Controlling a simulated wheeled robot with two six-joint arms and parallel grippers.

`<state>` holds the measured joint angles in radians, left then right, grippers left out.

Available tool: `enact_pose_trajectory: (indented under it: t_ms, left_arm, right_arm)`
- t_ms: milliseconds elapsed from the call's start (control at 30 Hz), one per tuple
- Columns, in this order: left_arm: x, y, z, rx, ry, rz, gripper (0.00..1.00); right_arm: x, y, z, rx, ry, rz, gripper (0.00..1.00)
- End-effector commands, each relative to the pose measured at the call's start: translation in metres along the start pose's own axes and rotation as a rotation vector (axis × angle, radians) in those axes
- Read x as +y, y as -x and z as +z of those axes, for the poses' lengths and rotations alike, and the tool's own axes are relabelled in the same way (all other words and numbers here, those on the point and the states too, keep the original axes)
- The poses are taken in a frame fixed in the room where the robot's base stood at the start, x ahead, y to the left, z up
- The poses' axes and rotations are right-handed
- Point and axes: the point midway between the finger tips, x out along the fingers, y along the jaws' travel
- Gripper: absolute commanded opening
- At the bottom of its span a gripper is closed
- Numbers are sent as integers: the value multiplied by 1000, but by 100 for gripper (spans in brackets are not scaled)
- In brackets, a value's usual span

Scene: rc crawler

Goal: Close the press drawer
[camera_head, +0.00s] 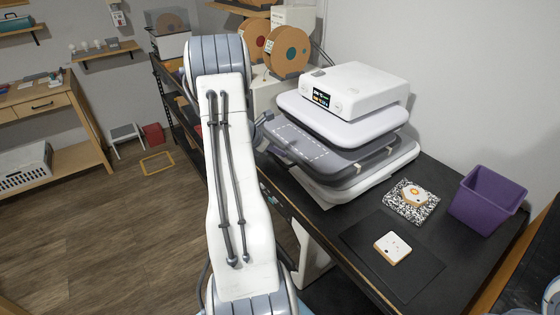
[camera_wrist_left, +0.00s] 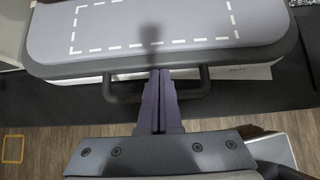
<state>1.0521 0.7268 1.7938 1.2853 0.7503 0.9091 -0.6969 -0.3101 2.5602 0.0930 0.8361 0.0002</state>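The heat press (camera_head: 355,90) stands on the black bench, with a white top and a small display. Its grey drawer (camera_head: 300,140), with a dashed white rectangle, sticks out to the left from under the upper plate. In the left wrist view the drawer (camera_wrist_left: 150,22) fills the top, and its dark handle (camera_wrist_left: 124,98) runs across its front edge. My left gripper (camera_wrist_left: 160,100) has its purple fingers together, overlapping the middle of the handle. I cannot tell whether they touch it. My right gripper is not in view.
A purple bin (camera_head: 487,199), a speckled mat (camera_head: 398,211) with a hexagonal piece, and a dark mat (camera_head: 360,244) with a white square piece (camera_head: 392,247) are on the bench, right of the press. Spools (camera_head: 290,52) stand behind it. The floor at left is mostly clear.

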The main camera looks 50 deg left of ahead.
Motion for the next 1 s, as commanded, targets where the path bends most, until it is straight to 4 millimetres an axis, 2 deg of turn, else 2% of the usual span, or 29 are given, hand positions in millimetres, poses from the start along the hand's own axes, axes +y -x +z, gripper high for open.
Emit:
enact_pose_trajectory:
  t_ms: [200,733,867,1000]
  left_arm:
    - [8,-11,11,0,9,8,0]
    - [8,-14,17,-5,7,10,0]
    - [8,-9,20,-6,5,10,0]
    - [8,6,24,-7,5,10,0]
  right_arm:
    - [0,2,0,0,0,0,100]
    - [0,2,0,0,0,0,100]
    - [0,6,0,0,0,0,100]
    - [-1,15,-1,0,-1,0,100]
